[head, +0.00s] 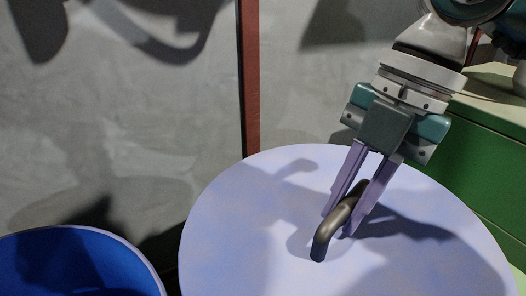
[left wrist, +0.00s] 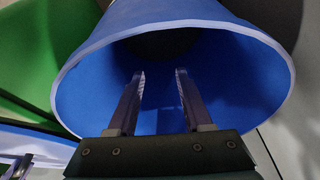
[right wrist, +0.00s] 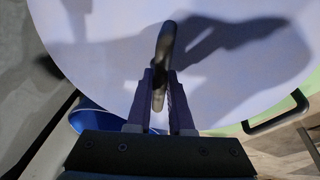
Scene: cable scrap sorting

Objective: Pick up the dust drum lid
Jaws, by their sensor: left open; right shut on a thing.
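The dust drum lid (head: 235,225) is a wide, pale lavender disc with a dark bar handle (head: 322,242) on top. The lid also fills much of the right wrist view (right wrist: 100,50). My right gripper (head: 339,225) points down at the lid from the upper right, its two purple fingers shut on the handle. In the right wrist view the handle (right wrist: 164,45) passes between the fingertips. I cannot tell whether the lid is lifted off what is under it. My left gripper (left wrist: 160,76) is open and empty, in front of the blue drum's mouth; the head view does not show it.
An open blue drum (head: 75,265) with a pale rim stands at the lower left; its wide mouth fills the left wrist view (left wrist: 235,85). A green cabinet (head: 495,165) stands right of the lid. A grey wall (head: 130,120) with a red upright post (head: 251,80) is behind.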

